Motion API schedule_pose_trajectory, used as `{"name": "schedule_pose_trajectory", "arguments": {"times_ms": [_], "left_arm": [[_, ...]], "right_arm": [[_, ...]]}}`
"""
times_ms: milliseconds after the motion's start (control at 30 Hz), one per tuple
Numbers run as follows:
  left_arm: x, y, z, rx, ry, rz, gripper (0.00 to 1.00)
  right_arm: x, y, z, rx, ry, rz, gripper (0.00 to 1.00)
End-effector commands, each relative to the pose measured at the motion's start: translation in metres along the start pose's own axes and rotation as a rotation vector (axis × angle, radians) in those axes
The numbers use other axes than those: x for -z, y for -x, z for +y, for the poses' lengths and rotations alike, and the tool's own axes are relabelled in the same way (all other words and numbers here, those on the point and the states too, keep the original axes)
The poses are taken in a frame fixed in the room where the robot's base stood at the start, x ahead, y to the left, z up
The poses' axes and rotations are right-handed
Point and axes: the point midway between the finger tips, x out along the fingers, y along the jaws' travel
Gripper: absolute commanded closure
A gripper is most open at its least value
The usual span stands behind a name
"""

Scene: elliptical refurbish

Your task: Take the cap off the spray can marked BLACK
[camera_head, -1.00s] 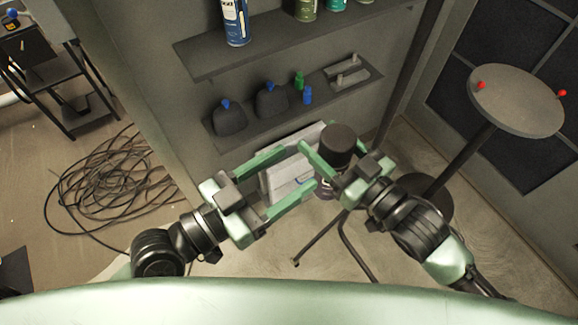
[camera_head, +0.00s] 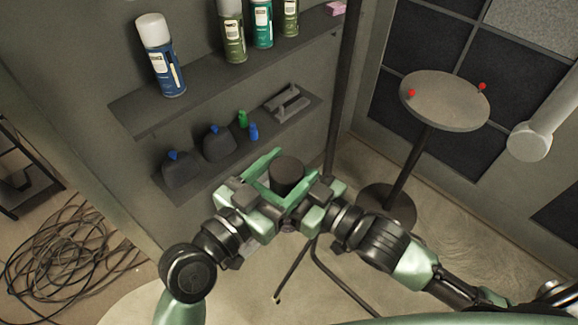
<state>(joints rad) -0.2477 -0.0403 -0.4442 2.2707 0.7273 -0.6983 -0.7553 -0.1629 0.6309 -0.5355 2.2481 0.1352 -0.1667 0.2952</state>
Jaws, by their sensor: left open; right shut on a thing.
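A spray can with a dark cap (camera_head: 288,173) is held upright between my two grippers, in the middle of the view. Its body is almost wholly hidden under the cap and the grippers, and no marking can be read. My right gripper (camera_head: 301,190) is shut on the can from the right, below the cap. My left gripper (camera_head: 277,180) is open and comes in from the left, with its green fingers spread on either side of the cap. I cannot tell whether they touch it. The cap is on the can.
A shelf (camera_head: 203,77) behind holds a blue can (camera_head: 162,62) and several green cans. A lower shelf (camera_head: 268,122) holds dark bottles (camera_head: 219,145) and small green and blue items. A round table (camera_head: 445,101) stands right. Coiled cable (camera_head: 70,262) lies on the floor at left.

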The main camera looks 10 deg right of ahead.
Motion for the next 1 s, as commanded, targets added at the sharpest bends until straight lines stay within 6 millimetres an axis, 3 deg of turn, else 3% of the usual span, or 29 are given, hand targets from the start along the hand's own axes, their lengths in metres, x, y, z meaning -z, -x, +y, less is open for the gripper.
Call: {"name": "schedule_pose_trajectory", "arguments": {"times_ms": [300,367,500,533,1000], "left_arm": [[0.0004,-0.0031,0.0003,-0.001,0.000,0.000,0.36],[0.0004,-0.0030,0.0003,-0.001,0.000,0.000,0.50],[0.0003,-0.0029,0.0005,-0.001,0.001,0.000,0.89],[0.0007,-0.0031,0.0000,0.000,-0.001,0.001,0.91],[0.0014,-0.0030,0.0001,0.000,0.000,0.001,0.92]], "right_arm": [[0.0017,-0.0001,-0.0001,0.001,0.001,0.004,1.00],[0.0017,-0.0001,-0.0001,0.001,0.000,0.004,1.00],[0.0018,-0.0002,-0.0001,0.000,0.001,0.004,1.00],[0.0018,-0.0002,-0.0001,0.000,0.001,0.004,1.00],[0.0019,-0.0002,0.0001,0.000,0.001,0.005,1.00]]}}
